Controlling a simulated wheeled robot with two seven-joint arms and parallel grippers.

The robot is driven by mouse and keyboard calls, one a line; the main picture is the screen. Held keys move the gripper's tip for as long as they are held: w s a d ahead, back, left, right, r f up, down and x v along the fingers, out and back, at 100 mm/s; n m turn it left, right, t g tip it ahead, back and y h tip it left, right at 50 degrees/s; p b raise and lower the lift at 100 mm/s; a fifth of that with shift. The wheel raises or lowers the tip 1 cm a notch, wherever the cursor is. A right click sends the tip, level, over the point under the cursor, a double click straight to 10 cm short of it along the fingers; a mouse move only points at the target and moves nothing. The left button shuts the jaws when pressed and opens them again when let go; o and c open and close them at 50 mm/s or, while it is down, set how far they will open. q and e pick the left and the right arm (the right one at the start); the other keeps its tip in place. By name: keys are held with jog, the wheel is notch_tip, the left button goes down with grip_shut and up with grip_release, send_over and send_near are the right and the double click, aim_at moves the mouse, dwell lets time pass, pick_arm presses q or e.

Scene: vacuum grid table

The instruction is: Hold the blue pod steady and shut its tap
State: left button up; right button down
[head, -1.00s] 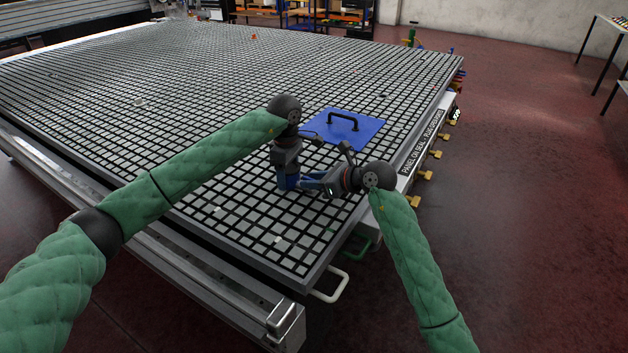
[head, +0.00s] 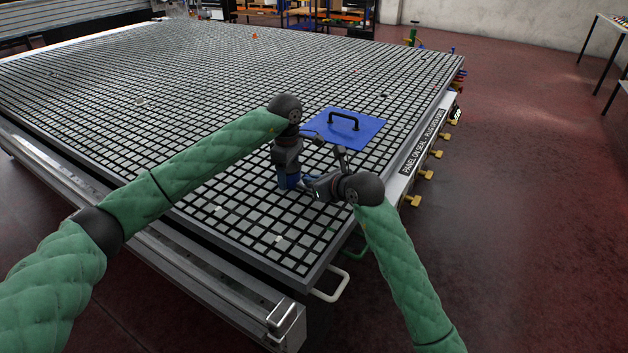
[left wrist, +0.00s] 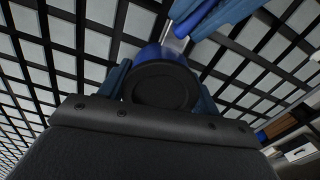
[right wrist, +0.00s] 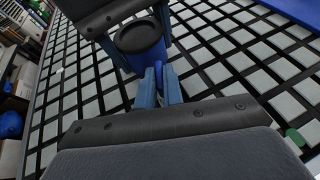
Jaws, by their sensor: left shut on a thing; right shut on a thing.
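The blue pod, with a round black top (left wrist: 160,85), stands upright on the grid table (head: 200,211). It also shows in the right wrist view (right wrist: 140,38). My left gripper (head: 289,181) comes down from above, its blue fingers on both sides of the pod, shut on it. My right gripper (right wrist: 158,82) reaches in low from the side, its blue fingers almost together against the pod's side. I cannot tell the tap's angle.
A blue square panel (head: 368,133) with a black handle (head: 344,120) lies on the table just behind the grippers. Several yellow knobs (head: 424,174) line the table's right edge. The grid to the left and front is mostly clear.

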jog(key=shift+m+t+h, duration=0.3)
jog(key=shift+m+h, duration=0.1)
jog(key=shift+m, duration=0.1)
jog(key=c, duration=1.5)
grip_release()
jog(key=shift+s, duration=0.1)
jog(key=v, duration=1.1)
jog(key=shift+s+d+r, duration=0.1)
jog(key=shift+s+d, duration=0.15)
jog(key=shift+s, duration=0.1)
